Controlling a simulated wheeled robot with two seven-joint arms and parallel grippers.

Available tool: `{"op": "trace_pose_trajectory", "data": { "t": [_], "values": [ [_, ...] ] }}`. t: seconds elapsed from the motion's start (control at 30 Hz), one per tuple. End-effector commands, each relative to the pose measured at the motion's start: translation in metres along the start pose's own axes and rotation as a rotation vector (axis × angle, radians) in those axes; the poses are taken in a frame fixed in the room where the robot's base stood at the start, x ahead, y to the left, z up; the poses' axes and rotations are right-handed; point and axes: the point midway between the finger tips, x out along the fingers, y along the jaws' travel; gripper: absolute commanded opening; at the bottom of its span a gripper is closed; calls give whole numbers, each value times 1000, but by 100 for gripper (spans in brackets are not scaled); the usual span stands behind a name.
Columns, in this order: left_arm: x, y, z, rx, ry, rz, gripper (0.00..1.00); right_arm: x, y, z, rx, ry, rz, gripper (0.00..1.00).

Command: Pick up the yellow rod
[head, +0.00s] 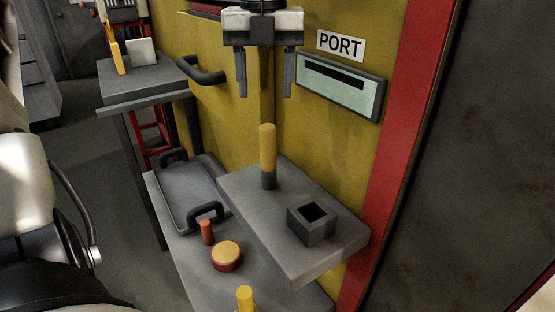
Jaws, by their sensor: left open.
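A yellow rod (268,147) stands upright on a grey raised block (240,185) in front of the yellow wall. Its lower end is dark grey; I cannot tell whether that is part of the rod or a holder. My left gripper (265,95) hangs above the rod with its two fingers spread, one to each side in the picture. It is empty and does not touch the rod. A second yellow upright piece (245,297) shows at the bottom edge, partly cut off. My right gripper is not in view.
A square grey socket (312,224) with a dark hole stands right of the rod. A handled tray (188,195), a small orange cylinder (207,231) and a round red-and-yellow piece (227,256) are lower left. The wall has a black handle (203,74) and a PORT panel (341,86).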

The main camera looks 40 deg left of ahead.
Motion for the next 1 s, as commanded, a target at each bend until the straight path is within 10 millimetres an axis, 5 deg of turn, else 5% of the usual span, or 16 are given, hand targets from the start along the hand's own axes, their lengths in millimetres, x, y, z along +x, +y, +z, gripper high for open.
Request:
{"op": "trace_pose_trajectory", "data": {
  "t": [0.3,0.8,1.0],
  "values": [
    [59,-2,-1,5,3,-1,52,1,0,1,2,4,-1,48],
    [113,-3,-5,5,5,-1,52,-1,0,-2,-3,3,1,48],
    [120,-3,-5,6,1,-2,52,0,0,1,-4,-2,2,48]
  ]
}}
